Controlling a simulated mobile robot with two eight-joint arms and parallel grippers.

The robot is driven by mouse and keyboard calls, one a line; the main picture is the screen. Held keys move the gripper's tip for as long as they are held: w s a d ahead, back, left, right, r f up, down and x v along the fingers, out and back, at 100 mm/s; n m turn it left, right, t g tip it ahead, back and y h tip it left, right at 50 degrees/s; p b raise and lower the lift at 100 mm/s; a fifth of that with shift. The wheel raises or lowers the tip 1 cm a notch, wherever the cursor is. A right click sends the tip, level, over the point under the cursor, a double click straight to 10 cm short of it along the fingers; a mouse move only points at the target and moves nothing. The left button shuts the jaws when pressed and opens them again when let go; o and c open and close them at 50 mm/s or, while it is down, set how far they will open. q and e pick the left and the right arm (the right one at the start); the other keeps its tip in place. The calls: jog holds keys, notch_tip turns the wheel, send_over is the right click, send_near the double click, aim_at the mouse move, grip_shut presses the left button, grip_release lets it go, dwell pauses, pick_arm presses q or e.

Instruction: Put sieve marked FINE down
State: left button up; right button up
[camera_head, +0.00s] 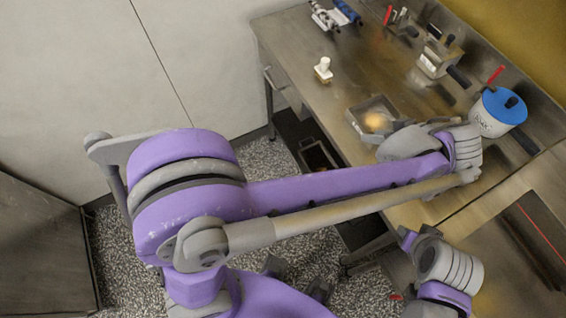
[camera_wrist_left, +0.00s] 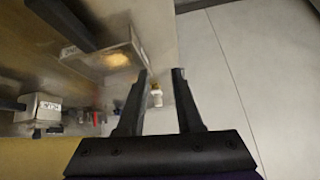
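A shallow square metal pan with a warm bright patch inside, seemingly the sieve (camera_head: 356,117), rests on the metal counter in the head view. In the left wrist view the sieve (camera_wrist_left: 128,47) shows a small label, hard to read, and a dark handle pointing up-left. My left gripper (camera_wrist_left: 162,75) is open with nothing between its fingertips, apart from the sieve and to its right in that view. In the head view my left forearm hides the gripper's fingers and the sieve's handle. My right arm shows at the lower right, with no fingers visible.
A white-topped small item (camera_head: 323,68) stands near the counter's left edge; it also shows in the left wrist view (camera_wrist_left: 156,96). A blue-lidded pot (camera_head: 497,112) and a metal box with a dark handle (camera_head: 437,58) stand toward the wall. Bare counter (camera_head: 290,40) lies at the far left.

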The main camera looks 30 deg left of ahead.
pick_arm(q)
jog(key=s+a+f+m+h, duration=0.3)
jog(key=s+a+m, duration=0.1)
jog(key=s+a, duration=0.4)
jog(key=s+a+f+m+t+h, duration=0.1)
jog(key=s+a+f+m+h, duration=0.2)
jog(key=s+a+m, duration=0.2)
jog(key=s+a, duration=0.3)
jog(key=a, duration=0.3)
jog(key=shift+s+a+f, duration=0.25)
jog(key=shift+a, duration=0.1)
